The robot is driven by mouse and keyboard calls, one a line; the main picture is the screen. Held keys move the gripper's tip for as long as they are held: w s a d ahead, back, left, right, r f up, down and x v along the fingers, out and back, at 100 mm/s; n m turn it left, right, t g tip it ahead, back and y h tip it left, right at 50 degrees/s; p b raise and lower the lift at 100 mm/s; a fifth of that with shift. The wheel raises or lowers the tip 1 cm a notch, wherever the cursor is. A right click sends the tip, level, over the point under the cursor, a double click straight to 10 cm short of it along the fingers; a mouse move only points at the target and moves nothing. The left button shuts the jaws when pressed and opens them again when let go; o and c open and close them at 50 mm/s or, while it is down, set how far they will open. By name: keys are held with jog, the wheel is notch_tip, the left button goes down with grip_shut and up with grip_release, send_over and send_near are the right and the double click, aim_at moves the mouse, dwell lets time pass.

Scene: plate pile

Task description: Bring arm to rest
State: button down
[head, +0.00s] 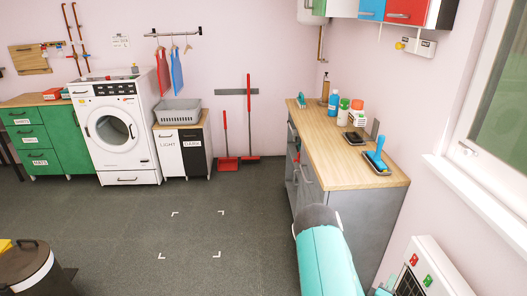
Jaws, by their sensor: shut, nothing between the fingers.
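A turquoise link of my arm with a dark grey rounded end rises from the bottom edge, right of centre, in the head view. It overlaps the front of the grey cabinet in the picture. My gripper's fingers do not show, so where they are cannot be told.
A grey cabinet with a wooden worktop (345,158) stands at right, bearing bottles and a blue-handled brush (377,155). A heater (428,270) is at lower right. A bin (32,272) is at lower left. A washing machine (112,134) stands behind. The middle floor (195,235) is clear.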

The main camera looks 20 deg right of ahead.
jog(key=w+a+r+m+g+y, duration=0.1)
jog(key=w+a+r+m+y, duration=0.4)
jog(key=w+a+r+m, duration=0.45)
jog(key=w+a+r+n+y, duration=0.1)
jog(key=a+r+y, duration=0.3)
jog(key=a+r, duration=0.45)
jog(key=w+a+r+n+y, duration=0.1)
jog(key=a+r+y, duration=0.45)
jog(key=a, duration=0.55)
jog(key=s+a+r+g, duration=0.1)
jog(key=s+a+r, duration=0.2)
jog(key=s, duration=0.3)
jog(key=s+a+r+g+y, duration=0.1)
jog(key=s+a+r, duration=0.3)
jog(key=s, duration=0.3)
jog(key=s+a+r+g, duration=0.1)
jog(key=s+a+r, duration=0.3)
jog(key=s, duration=0.3)
jog(key=shift+a, duration=0.2)
jog(key=shift+d, duration=0.2)
